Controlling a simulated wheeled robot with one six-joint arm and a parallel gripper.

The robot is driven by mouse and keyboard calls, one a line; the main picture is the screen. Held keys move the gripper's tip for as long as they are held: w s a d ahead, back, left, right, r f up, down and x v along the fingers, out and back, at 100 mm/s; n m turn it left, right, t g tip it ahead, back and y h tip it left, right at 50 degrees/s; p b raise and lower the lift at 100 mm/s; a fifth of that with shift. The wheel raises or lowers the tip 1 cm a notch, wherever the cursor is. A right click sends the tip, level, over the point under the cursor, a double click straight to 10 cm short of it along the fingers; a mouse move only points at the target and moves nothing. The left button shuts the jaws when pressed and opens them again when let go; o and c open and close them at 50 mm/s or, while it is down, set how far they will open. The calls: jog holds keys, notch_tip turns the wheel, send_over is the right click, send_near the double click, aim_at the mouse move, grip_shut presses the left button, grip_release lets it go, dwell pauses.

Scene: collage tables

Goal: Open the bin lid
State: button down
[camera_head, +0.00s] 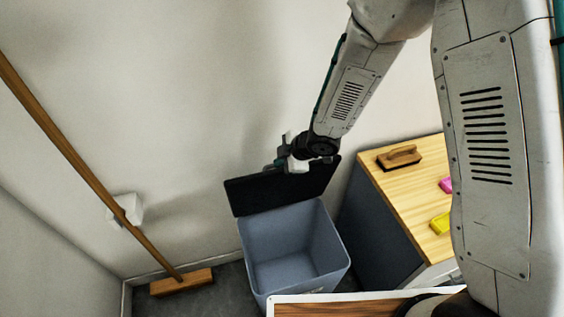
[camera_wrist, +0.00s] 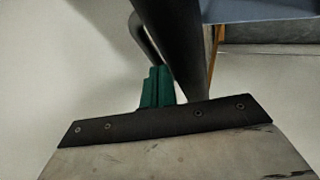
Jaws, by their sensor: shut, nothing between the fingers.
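The bin (camera_head: 292,250) is grey-blue and stands on the floor against the wall, with its inside empty and in plain view. Its black lid (camera_head: 262,195) is raised and tilted up behind the opening, near the wall. My gripper (camera_head: 281,160) is at the top edge of the raised lid and hides part of it. In the wrist view its green fingers (camera_wrist: 158,88) are shut with nothing held, close beside a dark bar that looks like the lid (camera_wrist: 184,45). I cannot tell whether they touch. Part of the bin (camera_wrist: 260,9) shows at the top right there.
A wood-topped cabinet (camera_head: 395,195) stands right of the bin, with a wooden brush (camera_head: 399,157), a pink item (camera_head: 446,185) and a yellow item (camera_head: 440,223) on it. A broom (camera_head: 75,150) leans on the left. A white-edged table (camera_head: 345,296) is in front.

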jog(key=shift+r, duration=0.1)
jog(key=d+r, duration=0.4)
jog(key=r, duration=0.5)
jog(key=d+m+h, duration=0.1)
jog(key=d, duration=0.1)
jog(key=d+m+t+h, duration=0.1)
jog(key=d+h, duration=0.1)
jog(key=d, duration=0.1)
jog(key=d+m+h, duration=0.1)
jog(key=d, duration=0.1)
jog(key=shift+w+d+f+m, duration=0.25)
jog(key=shift+w+d+m, duration=0.05)
jog(key=shift+w+d, duration=0.1)
jog(key=s+d+r+m+g+h, duration=0.1)
jog(key=s+d+r+m+h, duration=0.3)
jog(key=d, duration=0.3)
jog(key=s+d+r+m+g+h, duration=0.1)
jog(key=s+d+r+m+h, duration=0.1)
jog(key=s+d+r+m, duration=0.4)
jog(key=s+d+r+m+g+y, duration=0.1)
jog(key=s+r+m+y, duration=0.1)
jog(key=s+r, duration=0.4)
jog(key=s+d+r+m+y, duration=0.1)
jog(key=s+r+m, duration=0.3)
jog(key=s, duration=1.1)
jog(key=shift+r+m+g+y, duration=0.3)
jog(key=shift+r+g+y, duration=0.15)
jog(key=shift+r, duration=0.4)
